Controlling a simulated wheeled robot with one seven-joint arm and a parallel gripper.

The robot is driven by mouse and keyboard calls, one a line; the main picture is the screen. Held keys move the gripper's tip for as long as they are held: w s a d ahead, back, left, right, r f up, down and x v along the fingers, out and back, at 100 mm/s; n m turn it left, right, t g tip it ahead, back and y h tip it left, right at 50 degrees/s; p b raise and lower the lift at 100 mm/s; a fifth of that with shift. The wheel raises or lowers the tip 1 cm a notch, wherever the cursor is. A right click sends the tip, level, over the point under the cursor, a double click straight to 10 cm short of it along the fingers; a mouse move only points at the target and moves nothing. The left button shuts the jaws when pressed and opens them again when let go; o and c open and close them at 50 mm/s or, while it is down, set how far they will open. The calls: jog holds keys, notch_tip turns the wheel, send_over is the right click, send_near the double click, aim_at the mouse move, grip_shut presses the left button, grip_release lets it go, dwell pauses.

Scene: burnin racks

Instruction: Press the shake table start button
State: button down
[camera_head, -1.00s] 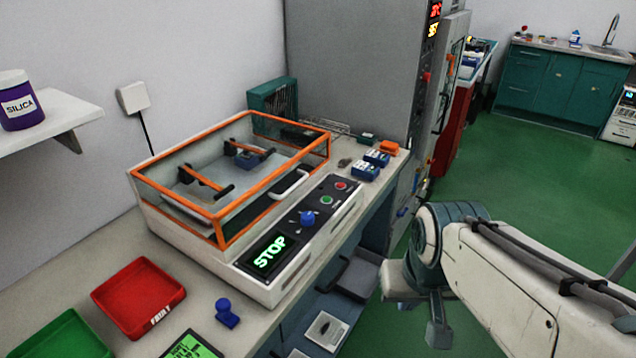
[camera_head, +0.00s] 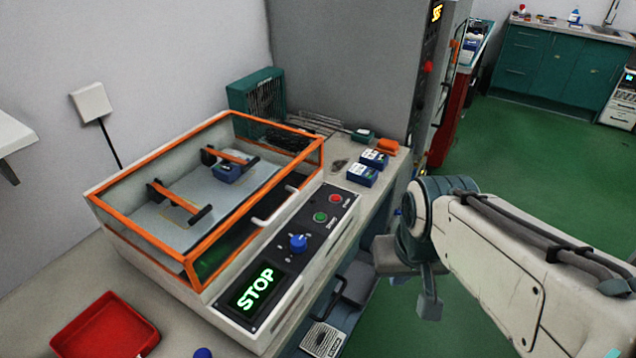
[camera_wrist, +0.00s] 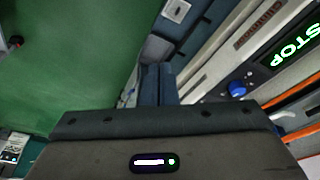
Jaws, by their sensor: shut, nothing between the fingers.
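The shake table (camera_head: 230,325) stands on the bench with a clear, orange-framed lid (camera_head: 190,265) that is closed. Its front panel has a green button (camera_head: 320,217), a red button (camera_head: 335,198), a blue knob (camera_head: 298,242) and a lit display (camera_head: 256,289) reading STOP. The small button labels are unreadable. My gripper (camera_wrist: 158,84) is shut and empty in the wrist view, apart from the panel. The blue knob (camera_wrist: 237,89) and STOP display (camera_wrist: 297,46) show to its right there; the green button cannot be made out. In the head view my arm is right of the bench.
The lid handle (camera_head: 284,205) sticks out beside the panel. A red tray (camera_head: 105,328) lies at the bench's front left. Blue boxes (camera_head: 362,174) sit beyond the panel, near a tall grey cabinet (camera_head: 345,75). Green floor (camera_head: 530,180) is open to the right.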

jog(key=w+d+r+n+t+h+p, duration=0.2)
jog(key=w+d+r+p, duration=0.1)
jog(key=w, duration=0.5)
jog(key=n+t+y+p, duration=0.2)
jog(key=n+y+p, duration=0.65)
jog(key=n, duration=0.65)
send_over(324, 218)
notch_tip(324, 218, down, 2)
jog(key=shift+f+h, duration=0.1)
jog(key=shift+h, duration=0.25)
jog(key=shift+f, duration=0.15)
notch_tip(324, 218, down, 8)
jog(key=b, duration=0.8)
jog(key=shift+f, duration=0.25)
jog(key=shift+f+b, duration=0.15)
jog(key=shift+b, duration=0.15)
